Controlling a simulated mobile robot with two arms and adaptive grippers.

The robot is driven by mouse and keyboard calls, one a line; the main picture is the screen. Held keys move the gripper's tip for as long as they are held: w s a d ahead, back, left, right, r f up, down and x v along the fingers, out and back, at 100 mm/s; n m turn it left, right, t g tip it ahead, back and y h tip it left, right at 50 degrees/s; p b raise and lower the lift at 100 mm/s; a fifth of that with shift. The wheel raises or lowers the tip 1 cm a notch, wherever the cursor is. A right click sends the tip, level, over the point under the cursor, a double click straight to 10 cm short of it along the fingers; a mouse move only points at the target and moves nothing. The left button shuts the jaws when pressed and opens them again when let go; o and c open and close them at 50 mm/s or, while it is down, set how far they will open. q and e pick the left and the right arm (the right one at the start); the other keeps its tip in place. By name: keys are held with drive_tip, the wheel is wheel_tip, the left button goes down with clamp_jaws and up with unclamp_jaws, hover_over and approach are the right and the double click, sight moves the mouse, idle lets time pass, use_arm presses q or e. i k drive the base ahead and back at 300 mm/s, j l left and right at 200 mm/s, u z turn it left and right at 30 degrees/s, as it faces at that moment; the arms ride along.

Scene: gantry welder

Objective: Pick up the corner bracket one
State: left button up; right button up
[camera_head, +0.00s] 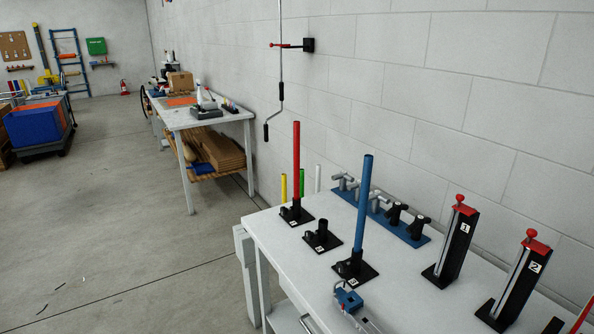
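I cannot make out a piece that is surely the corner bracket one. On the white table (290,262) stands a black upright holder (458,243) with a red top and a label "1". A similar holder (517,277) labelled "2" stands to its right. Both hold a pale, long strip along their left side; whether these are brackets I cannot tell. Neither of my grippers is in view.
A red tube (297,160) and a blue tube (363,205) stand upright in black bases, with an empty base (322,238) between. A blue rack (410,233) with handled clamps lies by the wall. A blue-and-grey tool (350,303) lies in front. Open floor is left.

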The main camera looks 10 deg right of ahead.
sight(343, 176)
drive_tip(key=i+j+u, duration=0.4)
drive_tip(key=i, duration=0.3)
drive_tip(key=i+j+u, duration=0.15)
drive_tip(key=i, duration=0.75)
drive_tip(key=i+j+u, duration=0.1)
drive_tip(key=i, duration=0.85)
drive_tip(key=i+z, duration=0.1)
drive_tip(key=i, duration=0.8)
drive_tip(key=i+j+z, duration=0.1)
drive_tip(key=i, duration=0.8)
drive_tip(key=i+l+z, duration=0.1)
drive_tip(key=i+z, duration=0.2)
drive_tip(key=z, duration=0.15)
drive_tip(key=i+z, duration=0.3)
drive_tip(key=z, duration=0.2)
drive_tip(key=i+j+z, duration=0.1)
drive_tip(key=i+z, duration=0.2)
drive_tip(key=z, duration=0.15)
drive_tip(key=i+j+z, duration=0.25)
drive_tip(key=z, duration=0.25)
